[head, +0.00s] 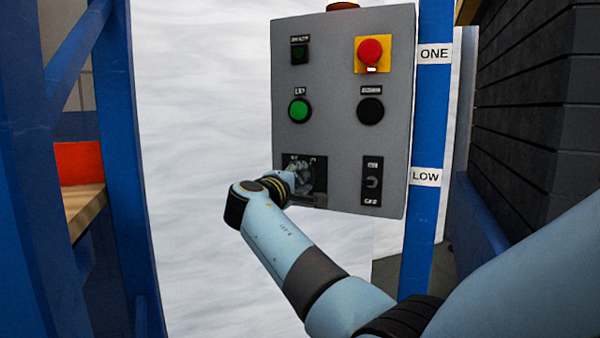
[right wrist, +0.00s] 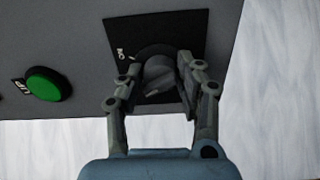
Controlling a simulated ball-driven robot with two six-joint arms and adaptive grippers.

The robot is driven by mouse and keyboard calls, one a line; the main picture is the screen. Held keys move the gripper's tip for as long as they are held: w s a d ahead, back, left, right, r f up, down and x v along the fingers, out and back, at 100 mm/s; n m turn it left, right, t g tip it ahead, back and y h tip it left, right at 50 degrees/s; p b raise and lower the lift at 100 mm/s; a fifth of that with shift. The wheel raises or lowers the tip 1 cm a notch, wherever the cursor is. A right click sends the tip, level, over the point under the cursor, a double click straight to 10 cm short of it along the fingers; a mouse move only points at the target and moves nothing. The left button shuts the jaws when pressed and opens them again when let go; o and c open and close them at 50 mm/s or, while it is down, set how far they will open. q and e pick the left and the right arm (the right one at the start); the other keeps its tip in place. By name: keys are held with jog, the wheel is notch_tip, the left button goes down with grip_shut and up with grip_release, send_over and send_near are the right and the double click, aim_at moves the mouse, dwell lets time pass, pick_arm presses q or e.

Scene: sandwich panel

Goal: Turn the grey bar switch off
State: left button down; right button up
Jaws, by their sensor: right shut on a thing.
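The grey bar switch (right wrist: 160,72) sits on a black square plate (right wrist: 180,22) and shows between my fingers in the right wrist view. The bar looks tilted there; an "ON" label can be made out at the plate's left side. My right gripper (right wrist: 160,88) is shut on the switch, one finger on each side. In the head view my right gripper (head: 305,179) is at the lower left of the grey panel (head: 335,95) and hides most of the switch. My left gripper is not in view.
A blue post (head: 424,120) stands behind the panel's right side.

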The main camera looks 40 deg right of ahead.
jog(key=shift+f+n, duration=0.1)
jog(key=shift+n, duration=0.3)
jog(key=o, duration=1.1)
jog(key=shift+o, duration=0.2)
jog(key=shift+a, duration=0.15)
jog(key=v, duration=0.7)
jog(key=shift+s, duration=0.15)
jog(key=shift+a, duration=0.1)
